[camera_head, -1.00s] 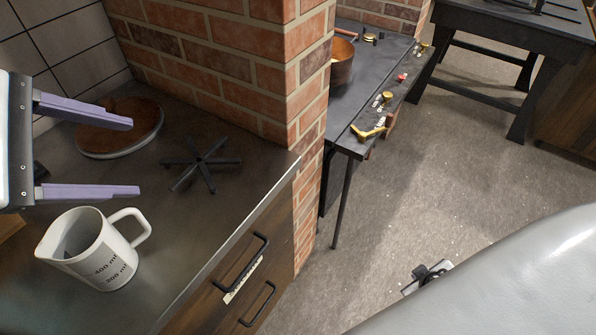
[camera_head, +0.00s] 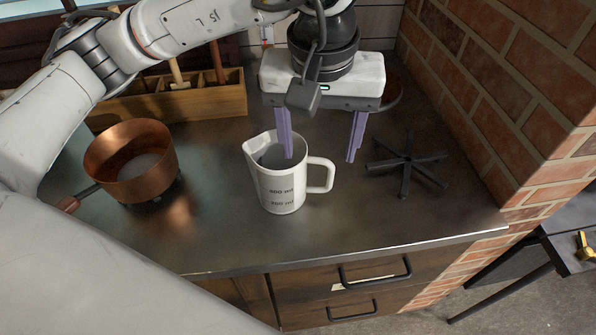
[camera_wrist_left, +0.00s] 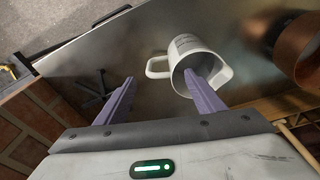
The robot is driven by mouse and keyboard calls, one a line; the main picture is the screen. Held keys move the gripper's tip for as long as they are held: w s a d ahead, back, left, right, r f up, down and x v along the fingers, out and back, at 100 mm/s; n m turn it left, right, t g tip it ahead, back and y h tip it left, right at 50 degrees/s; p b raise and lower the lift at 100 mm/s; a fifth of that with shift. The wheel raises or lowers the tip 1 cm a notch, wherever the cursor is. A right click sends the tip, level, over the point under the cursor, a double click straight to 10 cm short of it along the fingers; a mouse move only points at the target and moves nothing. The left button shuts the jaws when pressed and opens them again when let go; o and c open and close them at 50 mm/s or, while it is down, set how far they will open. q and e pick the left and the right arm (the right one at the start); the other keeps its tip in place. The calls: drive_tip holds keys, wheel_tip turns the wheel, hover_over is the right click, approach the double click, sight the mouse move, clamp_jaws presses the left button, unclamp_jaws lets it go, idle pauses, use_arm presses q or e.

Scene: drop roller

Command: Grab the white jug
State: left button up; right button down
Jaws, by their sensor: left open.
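The white jug (camera_head: 280,185) stands upright on the metal counter, with dark measuring marks, its spout to the left and its handle to the right. In the left wrist view the jug (camera_wrist_left: 190,58) shows its open mouth and handle. My left gripper (camera_head: 320,157) is open and points down over the jug. One finger overlaps the jug's mouth in both views; whether it is inside the jug I cannot tell. The other finger is beyond the handle, so the handle (camera_wrist_left: 156,66) appears between the fingertips in the wrist view. My right gripper is not in view.
A copper pan (camera_head: 130,165) sits left of the jug. A black star-shaped stand (camera_head: 407,163) lies to the right, near a brick wall (camera_head: 500,100). A wooden box (camera_head: 215,102) stands behind. The counter's front is clear, above drawers with black handles.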

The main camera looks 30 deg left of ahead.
sight(318, 163)
use_arm(q)
wheel_tip(318, 163, down, 4)
drive_tip(key=shift+w+f, duration=0.1)
drive_tip(key=shift+f, duration=0.15)
drive_tip(key=shift+w+f+p, duration=0.15)
drive_tip(key=shift+f+p, duration=0.25)
drive_tip(key=shift+f, duration=1.15)
drive_tip(key=shift+w+f+p, duration=0.15)
drive_tip(key=shift+f+p, duration=0.25)
drive_tip(key=shift+f, duration=1.1)
drive_tip(key=shift+r, duration=0.1)
clamp_jaws()
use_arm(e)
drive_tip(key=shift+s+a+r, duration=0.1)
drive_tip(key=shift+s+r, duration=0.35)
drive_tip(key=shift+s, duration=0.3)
